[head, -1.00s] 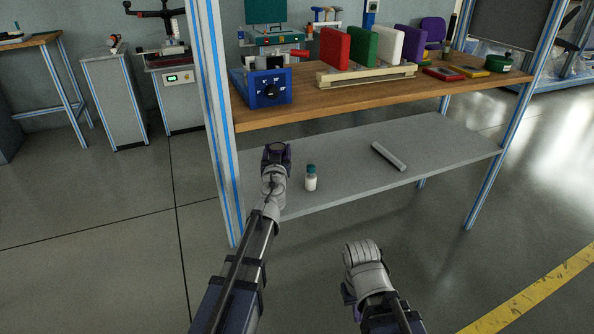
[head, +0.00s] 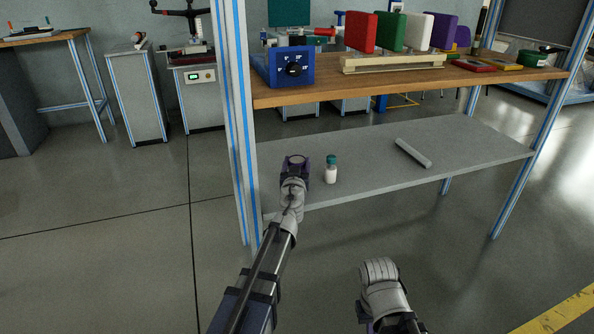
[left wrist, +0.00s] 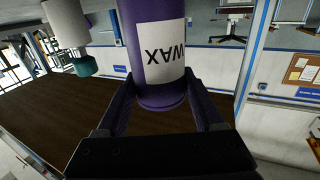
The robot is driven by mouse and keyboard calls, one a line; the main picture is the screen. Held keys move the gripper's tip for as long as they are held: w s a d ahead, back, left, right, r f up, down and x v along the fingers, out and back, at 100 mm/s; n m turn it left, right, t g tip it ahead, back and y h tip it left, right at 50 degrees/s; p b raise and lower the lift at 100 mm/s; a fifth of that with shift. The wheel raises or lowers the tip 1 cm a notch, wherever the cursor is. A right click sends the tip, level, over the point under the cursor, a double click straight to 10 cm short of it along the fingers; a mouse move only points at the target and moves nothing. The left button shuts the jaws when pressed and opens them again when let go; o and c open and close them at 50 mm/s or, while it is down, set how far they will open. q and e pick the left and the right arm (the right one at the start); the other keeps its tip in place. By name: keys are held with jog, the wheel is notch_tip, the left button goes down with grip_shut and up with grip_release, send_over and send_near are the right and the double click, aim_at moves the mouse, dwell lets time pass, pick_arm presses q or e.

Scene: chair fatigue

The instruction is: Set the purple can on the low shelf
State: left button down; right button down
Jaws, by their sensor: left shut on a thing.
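The purple can (left wrist: 156,52), with a white label reading WAX, is between the fingers of my left gripper (head: 296,162). In the left wrist view it appears upside down, as does the bottle beside it, so the can stands upright. My left gripper is shut on it, over the left front part of the low grey shelf (head: 370,160). The can's base is out of the wrist view, and I cannot tell whether it touches the shelf.
A white bottle with a teal cap (head: 331,172) stands on the low shelf just right of my left gripper. A grey bar (head: 413,153) lies farther right. The wooden upper top (head: 330,88) overhangs the shelf, and a blue-striped post (head: 236,130) stands at left.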

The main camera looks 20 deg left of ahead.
pick_arm(q)
jog(key=shift+f, duration=0.15)
grip_release()
dwell(0.4)
jog(key=shift+r, duration=0.25)
jog(key=s, duration=0.4)
jog(key=s+d, duration=0.1)
jog(key=s, duration=0.3)
jog(key=s+d, duration=0.1)
jog(key=s, duration=0.2)
jog(key=shift+s+d, duration=0.2)
jog(key=shift+s, duration=0.2)
